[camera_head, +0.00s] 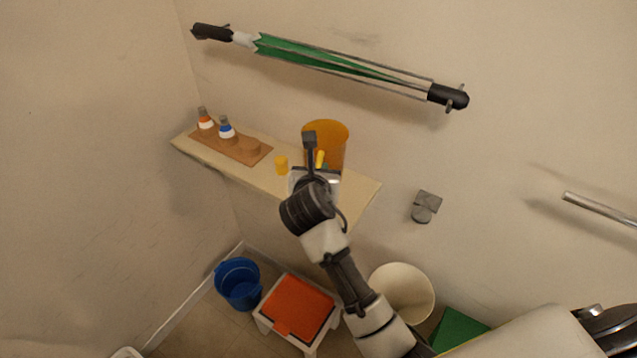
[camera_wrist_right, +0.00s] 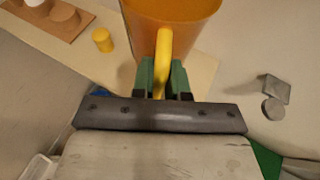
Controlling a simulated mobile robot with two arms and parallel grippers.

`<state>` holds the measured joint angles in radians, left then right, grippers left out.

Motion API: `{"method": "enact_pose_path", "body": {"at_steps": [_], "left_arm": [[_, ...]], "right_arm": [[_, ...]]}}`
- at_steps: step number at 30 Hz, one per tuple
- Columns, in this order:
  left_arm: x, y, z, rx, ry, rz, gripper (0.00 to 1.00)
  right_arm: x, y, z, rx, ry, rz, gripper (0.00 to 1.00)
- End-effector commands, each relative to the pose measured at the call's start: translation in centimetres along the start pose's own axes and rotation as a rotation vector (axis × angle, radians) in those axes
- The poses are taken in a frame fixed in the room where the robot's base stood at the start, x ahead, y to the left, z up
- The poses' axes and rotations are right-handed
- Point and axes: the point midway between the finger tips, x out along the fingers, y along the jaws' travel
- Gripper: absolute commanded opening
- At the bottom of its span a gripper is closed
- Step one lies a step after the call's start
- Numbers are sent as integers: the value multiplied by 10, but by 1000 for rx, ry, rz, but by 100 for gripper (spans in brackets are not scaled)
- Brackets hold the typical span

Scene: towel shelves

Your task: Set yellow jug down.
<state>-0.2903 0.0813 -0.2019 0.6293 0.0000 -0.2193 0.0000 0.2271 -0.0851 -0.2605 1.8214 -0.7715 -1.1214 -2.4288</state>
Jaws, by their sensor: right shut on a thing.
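The yellow jug (camera_head: 332,139) is orange-yellow with a wide open top. It appears upright at the right part of the wall shelf (camera_head: 358,198). My right gripper (camera_head: 319,167) is shut on the jug's handle. In the right wrist view the yellow handle stands between the green fingertips (camera_wrist_right: 162,84), with the jug body (camera_wrist_right: 172,20) just beyond. The jug's base is hidden, so I cannot tell whether it touches the shelf. My left gripper is not in view.
A small yellow cylinder (camera_head: 281,165) stands left of the jug. A brown board (camera_head: 238,150) at the shelf's left end holds two small bottles. A grey wall fitting (camera_head: 426,205) is right of the shelf. Below are a blue bucket (camera_head: 238,283), a red-topped stool (camera_head: 297,306) and a white bin (camera_head: 403,290).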

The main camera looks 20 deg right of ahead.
Motion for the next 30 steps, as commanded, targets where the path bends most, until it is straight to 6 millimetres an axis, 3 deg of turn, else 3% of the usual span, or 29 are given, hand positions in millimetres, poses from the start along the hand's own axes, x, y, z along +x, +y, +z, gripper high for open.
{"method": "enact_pose_path", "body": {"at_steps": [7, 19, 20, 24, 30], "left_arm": [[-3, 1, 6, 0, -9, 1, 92], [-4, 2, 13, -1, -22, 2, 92], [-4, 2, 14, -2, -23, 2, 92], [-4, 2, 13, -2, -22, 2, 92], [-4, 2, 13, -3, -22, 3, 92]], "right_arm": [[12, -1, -32, -2, 3, 0, 0], [14, -1, -36, -2, 2, 0, 0], [14, -1, -37, -1, 2, 0, 17], [14, -1, -36, -1, 2, 0, 39], [14, -1, -36, -1, 2, 0, 40]]}}
